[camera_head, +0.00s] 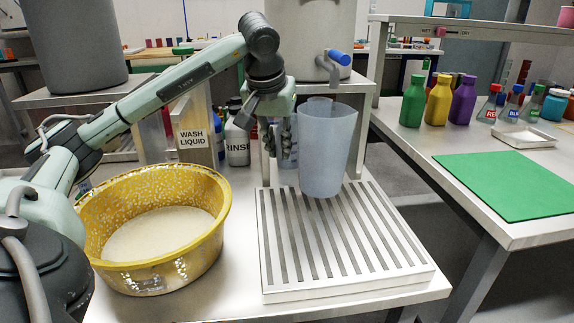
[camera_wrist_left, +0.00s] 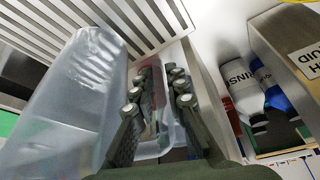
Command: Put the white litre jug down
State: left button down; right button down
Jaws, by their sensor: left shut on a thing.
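The white litre jug (camera_head: 325,155) is translucent and bluish-white, and looks roughly upright. It is over the back part of the slatted draining rack (camera_head: 350,285), below the grey tank's tap (camera_head: 333,65). I cannot tell whether its base touches the slats. My left gripper (camera_head: 280,145) is at the jug's left side, shut on its handle. In the left wrist view the jug (camera_wrist_left: 65,100) fills the left side, and my left gripper's fingers (camera_wrist_left: 157,95) close around the handle strip. The fingers hide part of the handle. My right gripper is not in view.
A yellow basin (camera_head: 150,275) with pale contents stands left of the rack. Behind it are a wash liquid box (camera_head: 192,138) and a rinse bottle (camera_head: 237,145). The right table holds coloured bottles (camera_head: 438,100) and a green mat (camera_head: 510,185). The rack's front slats are clear.

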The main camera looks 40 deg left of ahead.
pick_arm(q)
jog(key=f, duration=0.3)
jog(key=d+f, duration=0.1)
jog(key=shift+w+f, duration=0.15)
jog(key=shift+w, duration=0.2)
jog(key=shift+f, duration=0.25)
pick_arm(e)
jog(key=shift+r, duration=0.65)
pick_arm(q)
jog(key=shift+f+b, duration=0.1)
jog(key=shift+b, duration=0.25)
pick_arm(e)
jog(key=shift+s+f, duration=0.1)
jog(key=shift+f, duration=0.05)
pick_arm(q)
jog(key=c, duration=1.5)
grip_release()
jog(key=shift+c, duration=0.2)
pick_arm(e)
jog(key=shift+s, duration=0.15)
